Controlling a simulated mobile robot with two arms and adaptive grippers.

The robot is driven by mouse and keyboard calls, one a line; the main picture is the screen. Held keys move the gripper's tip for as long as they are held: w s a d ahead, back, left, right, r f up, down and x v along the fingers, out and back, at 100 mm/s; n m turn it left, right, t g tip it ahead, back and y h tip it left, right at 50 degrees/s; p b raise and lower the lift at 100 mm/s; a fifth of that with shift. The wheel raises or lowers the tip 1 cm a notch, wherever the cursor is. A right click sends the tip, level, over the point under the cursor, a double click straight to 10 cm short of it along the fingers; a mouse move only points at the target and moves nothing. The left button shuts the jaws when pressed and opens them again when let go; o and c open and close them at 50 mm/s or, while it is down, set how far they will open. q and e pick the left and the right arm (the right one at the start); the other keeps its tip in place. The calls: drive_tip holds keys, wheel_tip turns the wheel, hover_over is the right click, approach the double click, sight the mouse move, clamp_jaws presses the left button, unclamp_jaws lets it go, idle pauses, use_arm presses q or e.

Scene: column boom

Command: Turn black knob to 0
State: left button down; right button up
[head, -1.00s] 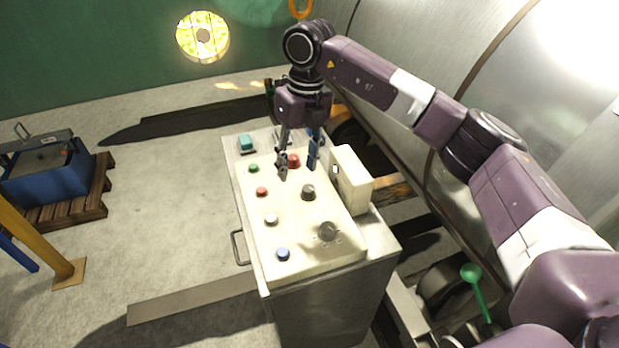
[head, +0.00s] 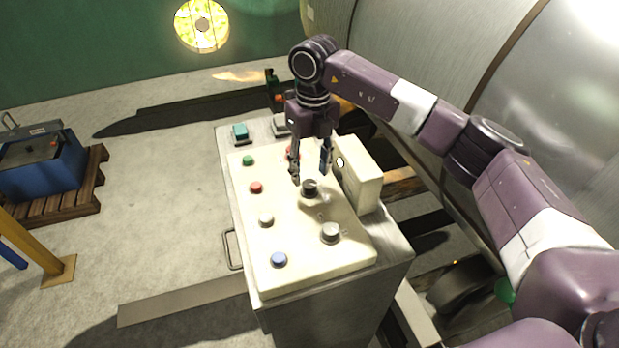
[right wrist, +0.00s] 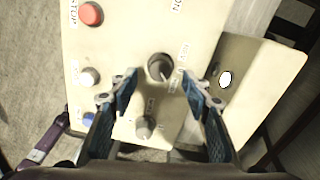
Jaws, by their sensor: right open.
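A cream control panel (head: 288,222) lies on top of a metal cabinet. A dark grey to black round knob (head: 309,188) stands near its middle; the right wrist view shows this knob (right wrist: 160,67) with a pale pointer line toward its lower right. A second, greyer knob (head: 331,232) sits nearer the front, also in the right wrist view (right wrist: 145,127). My right gripper (head: 310,176) points down over the dark knob, open, with one finger on each side in the right wrist view (right wrist: 160,76). Contact cannot be told. The knob's scale is too blurred to read. My left gripper is out of view.
Green (head: 248,160), red (head: 256,187), white (head: 266,220) and blue (head: 279,260) buttons line the panel's left side. A raised cream box (head: 358,175) stands close right of the gripper. Another red button (head: 291,153) is behind it.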

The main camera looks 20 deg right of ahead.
sight(309, 183)
drive_tip(key=shift+w+f+p, duration=0.1)
drive_tip(key=shift+f+p, duration=0.25)
drive_tip(key=shift+f, duration=1.65)
drive_tip(key=c, duration=1.2)
drive_tip(key=shift+o, duration=0.2)
drive_tip(key=shift+f+n+b, duration=0.1)
drive_tip(key=shift+n+b, duration=0.8)
drive_tip(key=shift+b, duration=0.1)
drive_tip(key=n+b, duration=0.1)
drive_tip(key=n, duration=0.1)
drive_tip(key=shift+n+b, duration=0.3)
drive_tip(key=shift+b, duration=0.05)
drive_tip(key=shift+a+r+n+b, duration=0.15)
drive_tip(key=shift+n+b, duration=0.9)
drive_tip(key=shift+n, duration=1.05)
